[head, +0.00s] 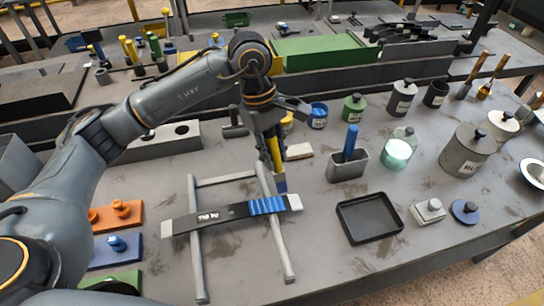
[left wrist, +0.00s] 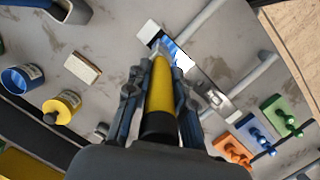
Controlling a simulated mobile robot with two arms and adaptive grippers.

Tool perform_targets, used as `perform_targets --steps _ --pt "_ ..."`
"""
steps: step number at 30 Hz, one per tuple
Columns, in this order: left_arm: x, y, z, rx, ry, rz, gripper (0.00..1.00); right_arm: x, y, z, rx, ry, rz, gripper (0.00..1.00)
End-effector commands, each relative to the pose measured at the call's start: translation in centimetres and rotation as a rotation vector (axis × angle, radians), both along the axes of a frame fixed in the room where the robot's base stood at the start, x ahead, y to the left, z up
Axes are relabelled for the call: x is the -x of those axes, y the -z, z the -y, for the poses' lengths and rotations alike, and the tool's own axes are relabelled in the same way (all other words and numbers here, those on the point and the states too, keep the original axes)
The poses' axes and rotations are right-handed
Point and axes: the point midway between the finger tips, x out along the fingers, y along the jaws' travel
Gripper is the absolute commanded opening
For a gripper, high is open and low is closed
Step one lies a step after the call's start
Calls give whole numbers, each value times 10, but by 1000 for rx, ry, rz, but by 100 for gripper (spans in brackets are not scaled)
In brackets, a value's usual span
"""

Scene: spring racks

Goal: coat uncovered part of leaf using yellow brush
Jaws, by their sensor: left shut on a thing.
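The leaf (head: 235,212) is a dark flat bar with pale ends, lying across a grey rack (head: 197,255). A blue striped coat covers a stretch near its right end; the stretch left of it is dark, with a white label. My left gripper (head: 272,135) is shut on the yellow brush (head: 276,155), which points down just behind the blue stretch. In the left wrist view, the left gripper (left wrist: 160,100) holds the yellow brush (left wrist: 160,85) with its tip toward the leaf (left wrist: 212,92). I cannot tell whether the bristles touch the leaf. My right gripper is not visible.
A black tray (head: 369,218), a grey holder (head: 348,166) with a blue-handled brush, and a glass jar (head: 398,150) stand to the right. Orange (head: 115,215), blue and green blocks lie left. A pale block (head: 299,151) and paint pots (head: 318,116) stand behind.

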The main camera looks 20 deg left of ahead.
Motion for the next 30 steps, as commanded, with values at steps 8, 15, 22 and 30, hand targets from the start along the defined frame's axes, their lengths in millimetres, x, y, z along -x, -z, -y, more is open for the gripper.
perform_targets --steps 8,15,22,30 --pt "-1 -8 1 0 0 0 0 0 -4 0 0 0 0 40" --pt "-1 -13 2 1 1 1 0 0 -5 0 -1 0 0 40" --pt "-3 -34 5 1 0 2 0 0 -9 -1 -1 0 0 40" --pt "-3 -38 5 1 1 0 0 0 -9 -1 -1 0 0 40"
